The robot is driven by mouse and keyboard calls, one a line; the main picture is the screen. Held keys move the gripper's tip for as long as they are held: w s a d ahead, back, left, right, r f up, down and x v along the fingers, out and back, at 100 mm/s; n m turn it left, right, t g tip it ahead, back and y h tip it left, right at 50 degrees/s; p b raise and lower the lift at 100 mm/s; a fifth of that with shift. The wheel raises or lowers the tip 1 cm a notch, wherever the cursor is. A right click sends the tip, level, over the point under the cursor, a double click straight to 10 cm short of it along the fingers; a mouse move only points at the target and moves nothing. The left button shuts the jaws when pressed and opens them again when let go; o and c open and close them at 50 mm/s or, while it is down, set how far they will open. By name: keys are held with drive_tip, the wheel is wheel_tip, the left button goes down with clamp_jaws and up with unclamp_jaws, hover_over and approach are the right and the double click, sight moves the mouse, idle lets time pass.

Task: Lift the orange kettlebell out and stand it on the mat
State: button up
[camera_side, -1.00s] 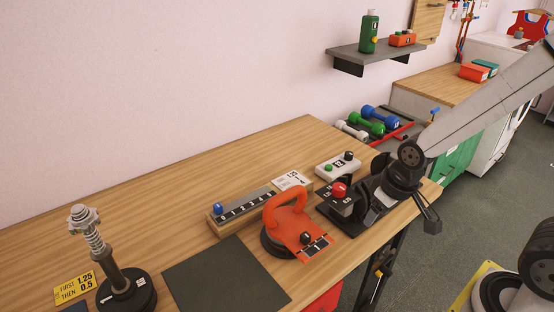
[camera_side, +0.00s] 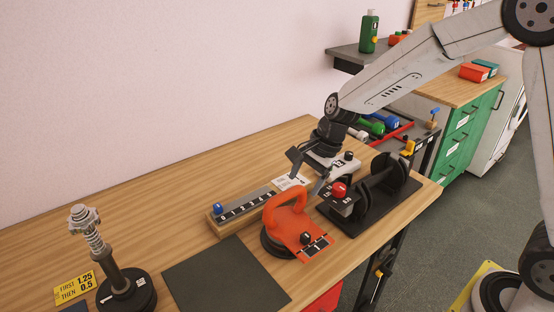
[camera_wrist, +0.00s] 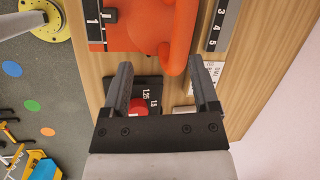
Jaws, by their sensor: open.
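The orange kettlebell (camera_side: 270,209) stands near the front of the wooden bench in the side view, its arched handle upright. An orange panel with a black knob (camera_side: 305,238) and a dark numbered strip is at its front right. A dark round base shows at its lower left. In the wrist view the orange handle (camera_wrist: 182,40) lies beyond the fingertips. My gripper (camera_side: 308,177) is open and empty, above and just behind right of the kettlebell, apart from it; its fingers also show in the wrist view (camera_wrist: 161,66). The dark square mat (camera_side: 227,277) lies bare at the kettlebell's left.
A numbered rail with a blue knob (camera_side: 218,208) sits behind the kettlebell. A red-knobbed block (camera_side: 339,190) and a black dumbbell stand (camera_side: 385,185) are to its right. A spring post (camera_side: 92,230) stands far left. The back left of the bench is clear.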

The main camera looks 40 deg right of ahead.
sight(280, 194)
drive_tip(key=shift+w+a+r+m+y, duration=0.1)
drive_tip(key=shift+w+a+m+y, duration=0.25)
drive_tip(key=shift+w+m, duration=0.3)
drive_tip(key=shift+w+a+r+m+y, duration=0.1)
drive_tip(key=shift+w+a+m+y, duration=0.05)
drive_tip(key=shift+w+a+m, duration=0.4)
drive_tip(key=shift+w+f, duration=0.15)
drive_tip(key=shift+x, duration=3.7)
drive_tip(key=shift+d, duration=0.1)
drive_tip(key=shift+c, duration=0.2)
clamp_jaws()
drive_tip(key=shift+r, duration=3.1)
